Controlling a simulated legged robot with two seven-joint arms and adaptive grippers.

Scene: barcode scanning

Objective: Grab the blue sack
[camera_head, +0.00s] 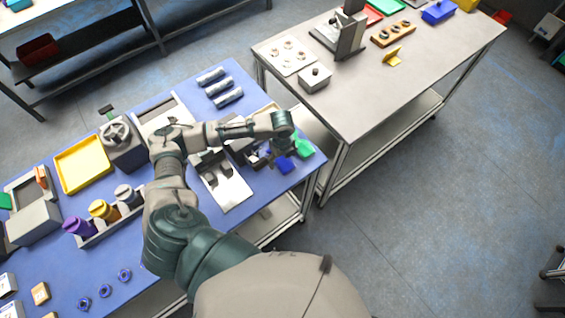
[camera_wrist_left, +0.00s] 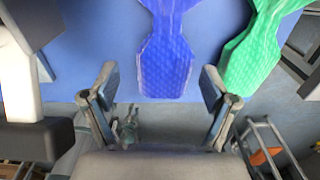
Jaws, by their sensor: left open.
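The blue sack (camera_head: 284,163) lies on the blue-topped table near its right edge, close to my left gripper (camera_head: 285,150). In the left wrist view the blue sack (camera_wrist_left: 166,62) is ahead of the fingers, with its lower end between the two fingertips in the picture. My left gripper (camera_wrist_left: 158,95) is open, with its fingers spread apart on either side, and nothing is clearly held. In the head view the gripper is small and partly hidden by its own wrist. My right gripper is not in view.
A green sack (camera_head: 303,147) lies just right of the blue one and also shows in the left wrist view (camera_wrist_left: 255,45). A grey tray (camera_head: 228,190) lies to the left. A second, beige table (camera_head: 400,75) stands behind to the right.

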